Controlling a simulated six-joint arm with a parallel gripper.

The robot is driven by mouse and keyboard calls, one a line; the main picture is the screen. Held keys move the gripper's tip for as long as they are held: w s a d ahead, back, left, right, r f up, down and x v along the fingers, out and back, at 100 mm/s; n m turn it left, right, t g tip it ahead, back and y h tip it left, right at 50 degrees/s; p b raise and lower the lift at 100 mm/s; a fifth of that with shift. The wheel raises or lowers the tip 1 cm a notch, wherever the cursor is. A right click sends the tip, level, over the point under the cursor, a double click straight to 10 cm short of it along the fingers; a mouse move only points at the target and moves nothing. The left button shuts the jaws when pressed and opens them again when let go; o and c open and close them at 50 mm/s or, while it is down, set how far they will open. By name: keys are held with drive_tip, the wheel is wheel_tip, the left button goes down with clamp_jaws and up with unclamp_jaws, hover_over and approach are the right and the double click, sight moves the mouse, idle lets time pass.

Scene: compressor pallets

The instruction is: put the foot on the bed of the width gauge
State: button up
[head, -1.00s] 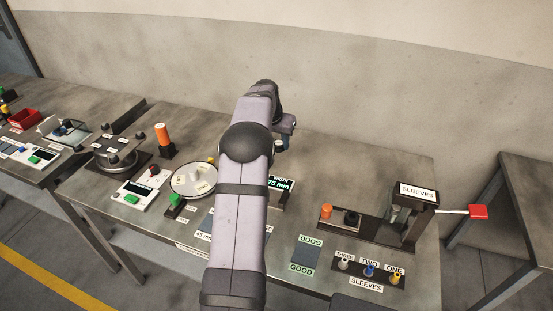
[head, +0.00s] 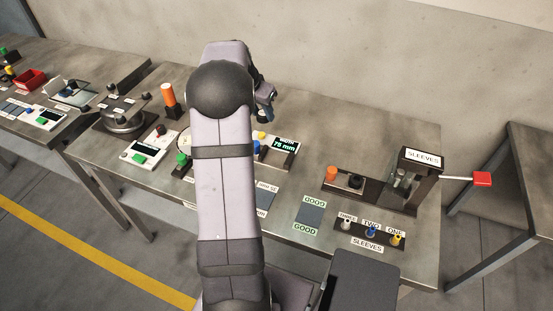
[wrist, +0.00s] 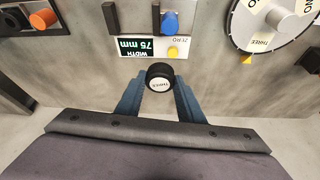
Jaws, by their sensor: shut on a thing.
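My gripper (wrist: 158,92) is shut on a round black foot (wrist: 160,70) with a white face marked THREE, between its two blue fingers. In the head view my gripper (head: 264,108) is behind my arm, above the table on the far side of the gauge. The width gauge (head: 285,147) has a lit display reading about 75 mm. It also shows in the wrist view (wrist: 150,47), just beyond the held foot, with a black block, a blue part (wrist: 170,22) and a yellow button (wrist: 173,53). My arm hides part of the gauge in the head view, and its bed is cut off in the wrist view.
A round white dial (wrist: 272,22) stands beside the gauge. A GOOD mat (head: 310,215) lies in front. The table behind the gauge is clear.

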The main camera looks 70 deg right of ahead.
drive_tip(key=s+a+f+m+g+y, duration=0.1)
drive_tip(key=s+a+m+g+y, duration=0.1)
drive_tip(key=m, duration=1)
drive_tip(key=s+a+g, duration=0.1)
drive_tip(key=s+a, duration=0.1)
drive_tip(key=s, duration=0.1)
drive_tip(key=shift+s+f+g+y, duration=0.25)
drive_tip(key=shift+s+g+y, duration=0.05)
drive_tip(key=shift+s+y, duration=0.1)
drive_tip(key=p, duration=0.3)
approach(280, 159)
drive_tip(key=shift+x, duration=2.7)
drive_tip(key=shift+a+f+b, duration=0.1)
drive_tip(key=shift+b, duration=0.2)
drive_tip(key=o, duration=1.1)
drive_tip(key=b+v, duration=0.3)
drive_tip(key=v, duration=0.9)
